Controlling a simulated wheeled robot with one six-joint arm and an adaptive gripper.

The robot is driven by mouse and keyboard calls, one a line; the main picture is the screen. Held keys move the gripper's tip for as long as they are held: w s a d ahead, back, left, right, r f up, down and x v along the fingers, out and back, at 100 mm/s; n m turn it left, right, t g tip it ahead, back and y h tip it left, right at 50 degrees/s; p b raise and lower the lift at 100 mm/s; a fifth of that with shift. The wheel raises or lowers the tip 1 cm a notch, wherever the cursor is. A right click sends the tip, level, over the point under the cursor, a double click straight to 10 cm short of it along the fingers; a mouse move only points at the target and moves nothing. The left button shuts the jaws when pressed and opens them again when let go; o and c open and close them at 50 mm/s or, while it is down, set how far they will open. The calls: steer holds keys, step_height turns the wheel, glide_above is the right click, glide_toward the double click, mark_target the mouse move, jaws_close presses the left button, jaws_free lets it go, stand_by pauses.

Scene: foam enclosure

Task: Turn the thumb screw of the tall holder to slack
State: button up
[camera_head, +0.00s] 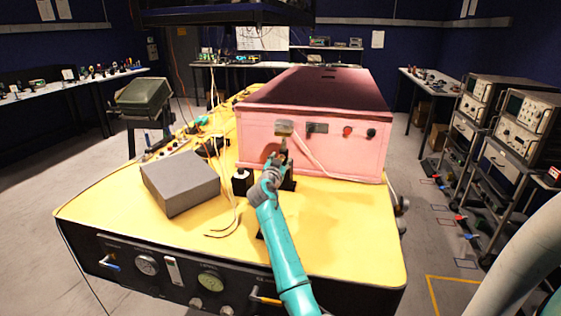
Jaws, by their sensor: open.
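My teal arm reaches from the bottom of the view up to my gripper (281,153), which is small, dark and open in front of the pink foam box. A dark upright holder (289,180) stands directly behind and beside my wrist; it seems to be the tall holder, but my arm covers much of it. Its thumb screw is too small or hidden to make out. I cannot tell whether my gripper touches the holder. A shorter black holder (241,182) with a light top stands just to the left.
The pink box (340,154) with a dark red lid stands close behind my gripper. A grey block (180,182) lies to the left on the yellow tabletop (345,235). Loose pale cables (236,208) run between the block and the shorter holder. The front right tabletop is clear.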

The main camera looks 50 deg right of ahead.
jaws_close()
steer(key=shift+n, duration=0.3)
steer(key=n, duration=1.9)
steer(key=shift+s, duration=0.1)
steer(key=shift+n, duration=0.3)
stand_by(0.5)
